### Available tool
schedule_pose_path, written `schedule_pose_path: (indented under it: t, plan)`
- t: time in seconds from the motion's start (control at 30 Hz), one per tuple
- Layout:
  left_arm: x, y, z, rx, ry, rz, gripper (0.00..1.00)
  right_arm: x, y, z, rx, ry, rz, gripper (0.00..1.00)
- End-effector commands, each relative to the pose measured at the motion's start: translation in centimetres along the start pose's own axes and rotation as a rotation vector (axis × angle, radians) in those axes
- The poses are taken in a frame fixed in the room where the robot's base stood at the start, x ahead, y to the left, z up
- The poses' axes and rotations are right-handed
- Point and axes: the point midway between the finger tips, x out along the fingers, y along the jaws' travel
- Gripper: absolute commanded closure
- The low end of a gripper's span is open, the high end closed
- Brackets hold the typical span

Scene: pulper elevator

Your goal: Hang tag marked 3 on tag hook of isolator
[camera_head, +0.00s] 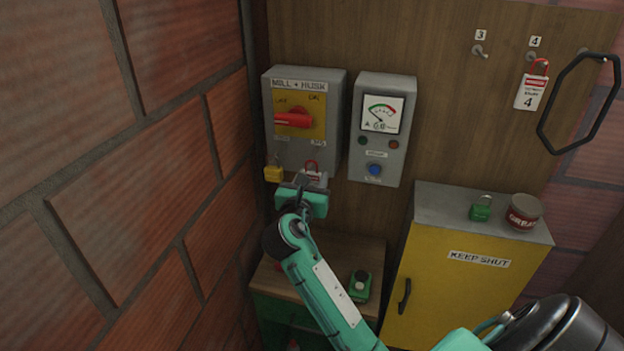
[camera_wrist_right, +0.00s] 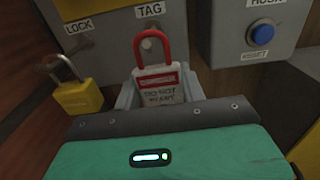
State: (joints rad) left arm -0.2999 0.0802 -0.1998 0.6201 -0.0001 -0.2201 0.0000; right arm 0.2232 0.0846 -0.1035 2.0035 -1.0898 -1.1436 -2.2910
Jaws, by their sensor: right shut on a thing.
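The isolator (camera_head: 338,125) is a grey box labelled MILL + HUSK with a red handle on a yellow plate, at upper left of centre in the head view. My right gripper (camera_head: 311,183) is just below it, shut on a white-and-red tag (camera_head: 313,174). In the right wrist view the tag (camera_wrist_right: 158,84) stands upright between the fingers (camera_wrist_right: 156,100). Its number is hidden. The metal tag hook (camera_wrist_right: 152,45), under the TAG label, shows inside the tag's red shackle. I cannot tell whether the shackle rests on it. My left gripper is not in view.
A yellow padlock (camera_head: 273,172) hangs at the isolator's lower left. A meter box (camera_head: 382,130) is close on the right. Tag 4 (camera_head: 530,92) hangs at upper right; hook 3 (camera_head: 479,51) is empty. A yellow cabinet (camera_head: 450,290) stands lower right.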

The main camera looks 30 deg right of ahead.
Motion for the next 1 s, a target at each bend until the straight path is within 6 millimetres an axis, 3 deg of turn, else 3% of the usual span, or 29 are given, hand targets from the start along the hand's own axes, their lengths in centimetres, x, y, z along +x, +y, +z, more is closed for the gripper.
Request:
schedule_pose_path:
  t: [0.03,0.07,0.17,0.2,0.57,0.67,1.0]
  plan:
    - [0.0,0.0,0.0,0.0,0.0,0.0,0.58,0.0,0.0,0.0,0.0,0.0,0.0,0.81]
    - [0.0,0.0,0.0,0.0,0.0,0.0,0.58,0.0,0.0,0.0,0.0,0.0,0.0,0.55]
    - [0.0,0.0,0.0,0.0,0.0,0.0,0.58,0.0,0.0,0.0,0.0,0.0,0.0,0.36]
    - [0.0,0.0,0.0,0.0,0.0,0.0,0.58,0.0,0.0,0.0,0.0,0.0,0.0,0.34]
    - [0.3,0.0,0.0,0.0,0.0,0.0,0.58,-0.7,0.1,-0.2,0.0,0.0,0.002,0.34]
    - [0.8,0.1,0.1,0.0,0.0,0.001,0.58,-2.1,0.0,-0.3,0.001,0.001,0.002,0.34]
    - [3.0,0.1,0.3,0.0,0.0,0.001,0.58,-9.7,0.1,-0.4,0.003,0.003,0.002,0.34]
